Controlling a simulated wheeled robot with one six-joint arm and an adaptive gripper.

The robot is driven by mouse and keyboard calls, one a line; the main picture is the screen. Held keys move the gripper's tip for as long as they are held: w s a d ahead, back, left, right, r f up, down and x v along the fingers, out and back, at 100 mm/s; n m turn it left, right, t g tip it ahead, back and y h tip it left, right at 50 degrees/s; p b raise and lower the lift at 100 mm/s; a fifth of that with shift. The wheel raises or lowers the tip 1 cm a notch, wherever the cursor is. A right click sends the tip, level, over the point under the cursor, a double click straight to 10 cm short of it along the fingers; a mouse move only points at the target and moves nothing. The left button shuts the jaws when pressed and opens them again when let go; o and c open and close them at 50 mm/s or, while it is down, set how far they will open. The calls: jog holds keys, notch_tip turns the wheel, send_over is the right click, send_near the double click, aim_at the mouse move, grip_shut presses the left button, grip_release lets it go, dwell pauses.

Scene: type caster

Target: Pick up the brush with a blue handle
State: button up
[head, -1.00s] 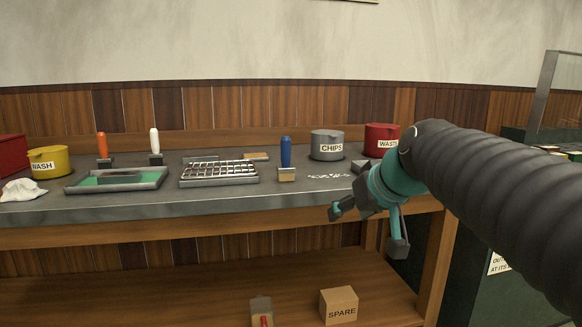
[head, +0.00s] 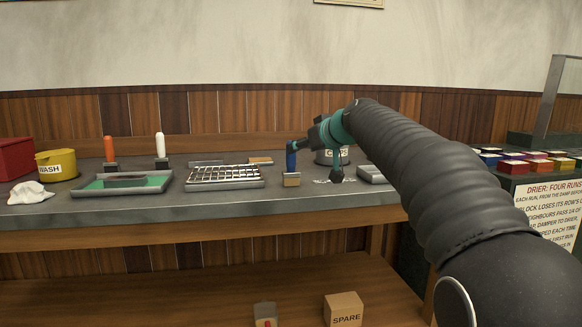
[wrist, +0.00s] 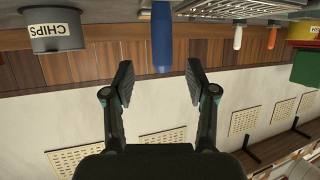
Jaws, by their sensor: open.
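In the wrist view, which looks upside down, the blue handle (wrist: 162,38) lies ahead in line with the gap between the fingertips of my gripper (wrist: 160,80). The gripper is open and empty.
A grey CHIPS pot (head: 334,157) is close behind my gripper. A gridded metal tray (head: 222,184) is left of the brush. Orange-handled (head: 109,150) and white-handled (head: 160,146) brushes stand farther left. A grey block (head: 371,175) is to the right.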

jog(key=p, duration=0.2)
send_over(291, 171)
jog(key=w, duration=0.1)
jog(key=shift+w+a+f, duration=0.1)
jog(key=shift+w+f, duration=0.05)
jog(key=shift+f, duration=1.05)
grip_shut()
